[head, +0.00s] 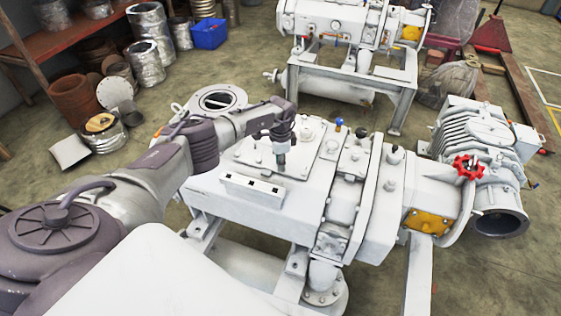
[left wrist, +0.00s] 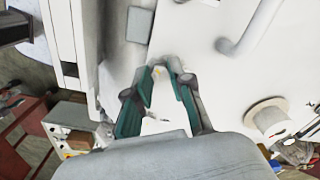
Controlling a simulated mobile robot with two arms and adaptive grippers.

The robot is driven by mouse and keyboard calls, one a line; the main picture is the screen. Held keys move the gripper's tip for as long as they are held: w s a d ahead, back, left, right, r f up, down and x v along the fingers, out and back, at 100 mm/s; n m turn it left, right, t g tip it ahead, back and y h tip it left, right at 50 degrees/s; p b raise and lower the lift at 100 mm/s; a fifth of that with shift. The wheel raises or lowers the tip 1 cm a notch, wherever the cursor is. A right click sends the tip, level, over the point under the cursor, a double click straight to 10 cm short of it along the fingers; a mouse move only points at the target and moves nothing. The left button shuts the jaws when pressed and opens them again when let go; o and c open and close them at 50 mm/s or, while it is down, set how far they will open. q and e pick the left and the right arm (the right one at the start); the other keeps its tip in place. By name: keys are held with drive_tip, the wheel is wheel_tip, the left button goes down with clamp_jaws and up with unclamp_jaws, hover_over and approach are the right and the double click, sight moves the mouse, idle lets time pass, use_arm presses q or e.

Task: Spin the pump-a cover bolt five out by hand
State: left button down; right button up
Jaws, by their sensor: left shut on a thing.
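The white pump (head: 225,200) in front of me has a flat square cover plate (head: 306,158) on its top, with bolt heads around its edge. My left gripper (head: 281,163) points down over this plate, its tips close to the plate surface. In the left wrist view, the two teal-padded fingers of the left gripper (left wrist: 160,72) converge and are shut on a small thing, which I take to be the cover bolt. The bolt is mostly hidden by the fingers, so I cannot tell how far out it stands. My right gripper is in neither view.
A white strip with dark holes (head: 252,188) lies on the pump just in front of the plate. A blue-topped fitting (head: 338,126) and a red valve handwheel (head: 467,167) stand to the right. A second pump (head: 335,30) stands behind, with open floor between.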

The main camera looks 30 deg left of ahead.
use_arm(q)
drive_tip(key=c, duration=1.1)
unclamp_jaws()
drive_tip(key=shift+s+f, duration=0.15)
drive_tip(key=shift+f, duration=0.1)
drive_tip(key=shift+o, duration=0.4)
drive_tip(key=shift+r, duration=0.15)
wheel_tip(320, 180, up, 12)
